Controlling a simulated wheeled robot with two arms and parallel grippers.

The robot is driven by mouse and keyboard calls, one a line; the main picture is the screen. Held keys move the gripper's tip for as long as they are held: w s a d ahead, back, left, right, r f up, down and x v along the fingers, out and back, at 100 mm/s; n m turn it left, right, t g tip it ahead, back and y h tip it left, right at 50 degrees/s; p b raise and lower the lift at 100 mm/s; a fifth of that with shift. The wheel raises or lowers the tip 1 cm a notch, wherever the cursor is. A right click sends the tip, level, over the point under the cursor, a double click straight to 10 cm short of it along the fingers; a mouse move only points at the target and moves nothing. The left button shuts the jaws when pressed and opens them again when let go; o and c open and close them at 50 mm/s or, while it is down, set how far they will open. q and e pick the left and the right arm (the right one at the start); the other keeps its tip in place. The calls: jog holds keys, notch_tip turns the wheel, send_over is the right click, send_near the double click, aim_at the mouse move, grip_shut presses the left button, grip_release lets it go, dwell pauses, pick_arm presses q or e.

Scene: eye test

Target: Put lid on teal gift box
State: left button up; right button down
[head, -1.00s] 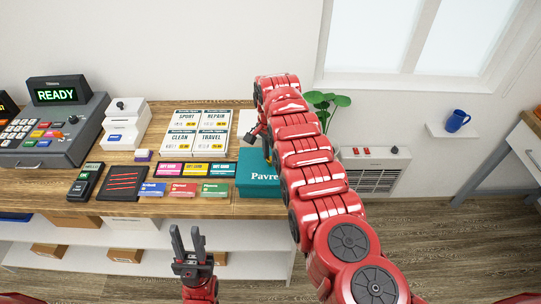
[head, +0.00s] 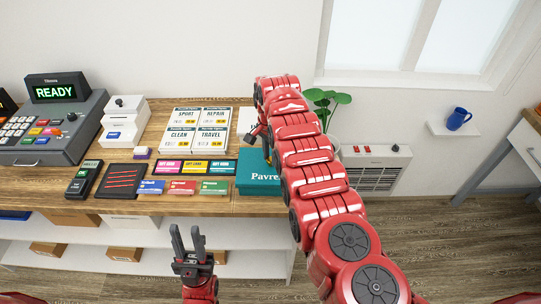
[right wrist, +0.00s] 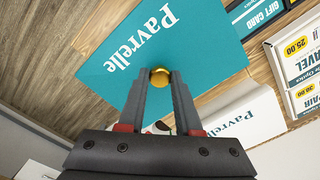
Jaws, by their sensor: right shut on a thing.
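The teal gift box (head: 259,180) with white lettering stands at the right end of the wooden counter, partly hidden by my right arm. In the right wrist view a teal surface lettered "Pavrelle" (right wrist: 130,50) fills the middle. My right gripper (right wrist: 160,79) is shut on a gold knob (right wrist: 160,75) in front of this surface. The lid under the knob cannot be told apart from the box, and whether it is seated or raised cannot be told. My left gripper (head: 187,229) is open and empty, in front of the counter's front edge.
A white thing lettered "Pavrelle" (right wrist: 240,125) stands beside the teal surface. Gift cards (head: 195,167), price signs (head: 198,129), a card terminal (head: 83,180) and a cash register (head: 52,127) occupy the counter to the left. A plant (head: 326,102) is behind my right arm.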

jog(key=shift+f, duration=0.45)
jog(key=c, duration=0.5)
grip_release()
notch_tip(320, 180, up, 8)
jog(key=b, duration=0.3)
jog(key=shift+r+b, duration=0.15)
jog(key=shift+b, duration=0.2)
notch_tip(320, 180, up, 9)
jog(key=p, duration=0.8)
jog(key=shift+r, duration=0.1)
